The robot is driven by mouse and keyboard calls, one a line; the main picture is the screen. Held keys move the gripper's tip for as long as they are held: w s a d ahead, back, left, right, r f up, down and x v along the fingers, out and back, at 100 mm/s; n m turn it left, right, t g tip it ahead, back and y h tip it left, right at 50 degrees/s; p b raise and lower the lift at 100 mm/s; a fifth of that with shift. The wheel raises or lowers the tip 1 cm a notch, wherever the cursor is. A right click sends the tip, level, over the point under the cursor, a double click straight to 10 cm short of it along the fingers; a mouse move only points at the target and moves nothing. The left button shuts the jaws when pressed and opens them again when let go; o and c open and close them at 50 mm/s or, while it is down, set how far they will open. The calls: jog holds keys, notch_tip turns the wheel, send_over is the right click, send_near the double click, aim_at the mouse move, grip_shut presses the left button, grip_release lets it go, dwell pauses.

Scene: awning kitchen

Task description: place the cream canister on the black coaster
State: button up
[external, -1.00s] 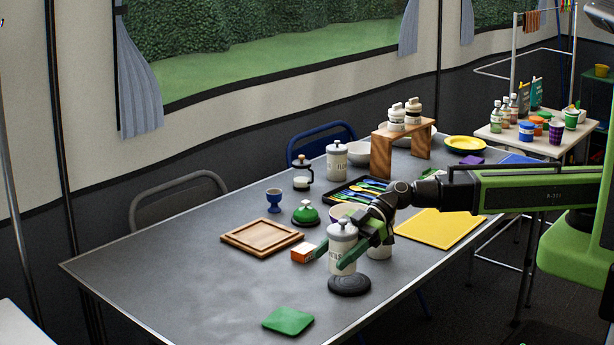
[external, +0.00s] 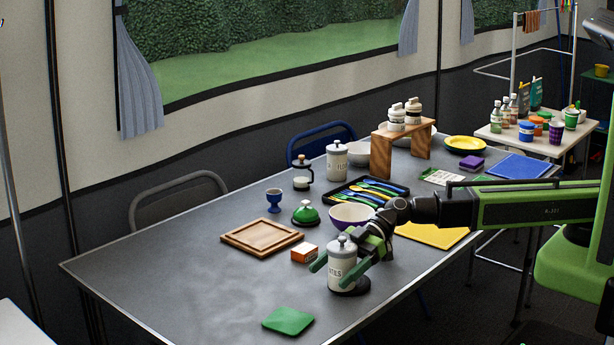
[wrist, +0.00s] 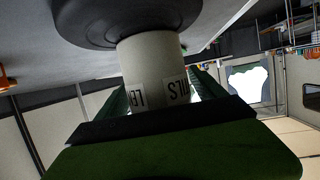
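The cream canister (external: 338,278), with a grey lid and dark lettering, stands upright on the round black coaster (external: 361,287) near the table's front edge.
A green square mat (external: 288,320) lies in front, an orange-white box (external: 305,253) and wooden board (external: 262,237) to the left. A purple bowl (external: 350,216) and cutlery tray (external: 345,196) are behind. The table's left part is clear.

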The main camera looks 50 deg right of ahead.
aim_at(355, 251)
jog(key=shift+d+r+p, duration=0.25)
jog(key=shift+r+p, duration=0.05)
jog(key=p+v, duration=0.2)
jog(key=v, duration=0.4)
jog(key=shift+s+d+r, duration=0.1)
jog(key=shift+d+r, duration=0.05)
jog(key=shift+d, duration=0.35)
